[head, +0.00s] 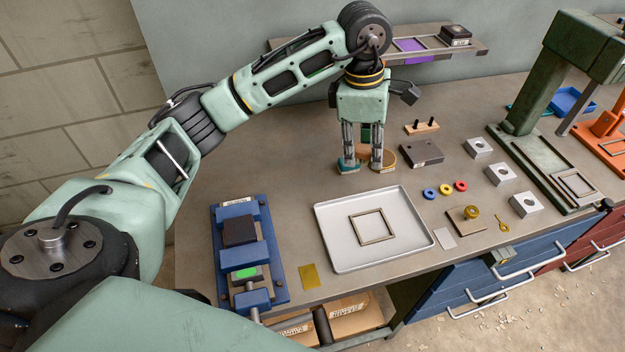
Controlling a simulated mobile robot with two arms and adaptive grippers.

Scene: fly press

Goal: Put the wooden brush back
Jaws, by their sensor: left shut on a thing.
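My left gripper (362,167) points straight down at the back middle of the bench, just behind the white tray. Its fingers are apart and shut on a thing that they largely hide. A tan, rounded wooden piece (389,154) shows between and beside the fingers; I take it to be the wooden brush, though its bristles and handle cannot be made out. The fingertips are close to the bench top; whether the brush touches it I cannot tell. My right gripper is not in view.
A white tray (330,232) holding a square frame lies in front of the gripper. A wooden block with black pegs (422,128) and a dark grey block (421,153) stand to its right. A blue fixture (279,262) is front left, the green press (530,100) right, a shelf (470,50) behind.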

